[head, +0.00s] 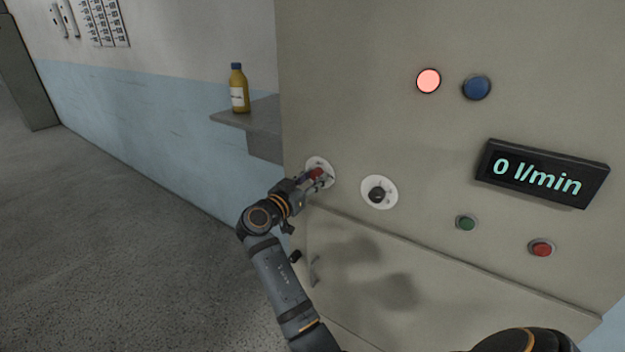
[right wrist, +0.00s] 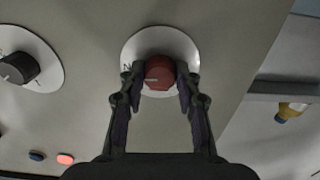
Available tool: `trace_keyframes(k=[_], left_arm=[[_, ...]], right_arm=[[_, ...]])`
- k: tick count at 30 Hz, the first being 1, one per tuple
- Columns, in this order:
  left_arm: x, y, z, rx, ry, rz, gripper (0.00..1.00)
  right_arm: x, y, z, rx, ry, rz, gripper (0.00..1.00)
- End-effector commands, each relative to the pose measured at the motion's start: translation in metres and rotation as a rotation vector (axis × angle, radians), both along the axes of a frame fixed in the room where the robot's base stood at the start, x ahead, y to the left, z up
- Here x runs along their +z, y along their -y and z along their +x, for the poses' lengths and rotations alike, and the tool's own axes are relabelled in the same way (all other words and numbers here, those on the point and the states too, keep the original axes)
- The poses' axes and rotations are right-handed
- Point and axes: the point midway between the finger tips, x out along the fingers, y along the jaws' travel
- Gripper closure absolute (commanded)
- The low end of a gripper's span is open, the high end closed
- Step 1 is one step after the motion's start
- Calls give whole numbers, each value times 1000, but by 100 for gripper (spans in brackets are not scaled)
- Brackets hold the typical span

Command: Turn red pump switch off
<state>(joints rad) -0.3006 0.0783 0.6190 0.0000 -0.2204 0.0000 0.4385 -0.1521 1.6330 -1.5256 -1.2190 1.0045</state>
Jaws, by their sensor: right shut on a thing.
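The red pump switch (head: 315,174) is a red knob on a round white plate on the beige panel. It also shows in the right wrist view (right wrist: 159,72), where its white plate (right wrist: 185,45) shows around it. My right gripper (head: 312,178) is at the knob. In the right wrist view its two fingers (right wrist: 160,80) are closed on the knob from either side. The fingers partly cover the plate's markings, so I cannot read the switch's setting. My left gripper is not in view.
A black knob (head: 377,195) on a white plate sits right of the red switch. Farther right are a lit red lamp (head: 428,81), a blue button (head: 477,88), a display reading "0 l/min" (head: 541,174), a green button (head: 466,223) and a red button (head: 541,248). A bottle (head: 239,91) stands on a shelf (head: 255,121).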

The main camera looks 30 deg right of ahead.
Motion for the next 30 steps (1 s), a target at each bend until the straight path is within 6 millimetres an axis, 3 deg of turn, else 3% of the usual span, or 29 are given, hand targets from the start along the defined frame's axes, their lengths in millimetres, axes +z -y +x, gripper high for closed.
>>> trace_keyframes(k=[15,30], left_arm=[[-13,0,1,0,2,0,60],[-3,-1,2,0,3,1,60]], right_arm=[[0,0,0,-1,-352,-147,99],[3,0,0,-1,-792,-329,99]])
